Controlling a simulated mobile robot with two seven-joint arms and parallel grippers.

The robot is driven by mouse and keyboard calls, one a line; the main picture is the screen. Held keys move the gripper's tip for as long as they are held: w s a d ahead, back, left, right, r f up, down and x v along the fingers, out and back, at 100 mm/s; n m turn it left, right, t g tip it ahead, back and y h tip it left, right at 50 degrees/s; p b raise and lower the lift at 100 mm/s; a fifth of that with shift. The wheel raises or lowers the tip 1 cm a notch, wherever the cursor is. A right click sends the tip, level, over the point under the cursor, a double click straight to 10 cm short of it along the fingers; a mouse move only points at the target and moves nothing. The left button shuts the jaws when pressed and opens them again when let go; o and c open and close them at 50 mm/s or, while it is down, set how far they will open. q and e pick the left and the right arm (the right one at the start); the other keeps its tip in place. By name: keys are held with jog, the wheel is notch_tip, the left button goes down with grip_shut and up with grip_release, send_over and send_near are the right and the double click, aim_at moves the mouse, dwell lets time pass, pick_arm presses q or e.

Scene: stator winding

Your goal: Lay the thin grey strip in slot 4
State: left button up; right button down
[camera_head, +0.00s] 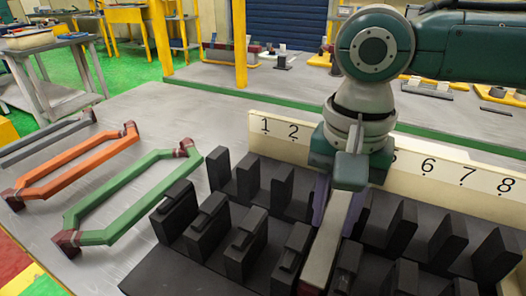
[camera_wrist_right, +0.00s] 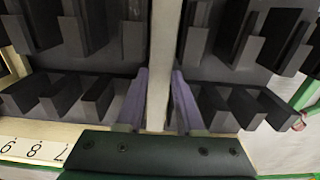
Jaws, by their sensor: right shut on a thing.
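My right gripper (camera_head: 338,205) comes down over the black slotted block and is shut on a thin grey strip (camera_head: 326,248). The strip runs lengthwise from the jaws toward the front of the block, with a dark red end. In the right wrist view the strip (camera_wrist_right: 162,60) passes between the purple fingers (camera_wrist_right: 160,100), along a gap between black teeth. I cannot tell whether it rests on the slot floor. The numbered board (camera_head: 285,143) shows 1, 2, 6, 7 and 8; my gripper hides 3, 4 and most of 5. My left gripper is not in view.
Black teeth (camera_head: 250,230) stand in rows on both sides of the strip. A green coil (camera_head: 130,200), an orange coil (camera_head: 80,160) and a dark grey bar (camera_head: 45,135) lie on the grey table (camera_head: 165,120) at left. A yellow post (camera_head: 240,45) stands behind.

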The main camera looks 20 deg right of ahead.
jog(key=shift+f, duration=0.25)
jog(key=shift+c, duration=2.3)
grip_release()
jog(key=shift+r+p, duration=0.2)
jog(key=shift+p, duration=0.1)
jog(key=shift+r+p, duration=0.2)
jog(key=shift+p, duration=0.1)
jog(key=shift+r+p, duration=0.45)
jog(key=shift+p, duration=0.3)
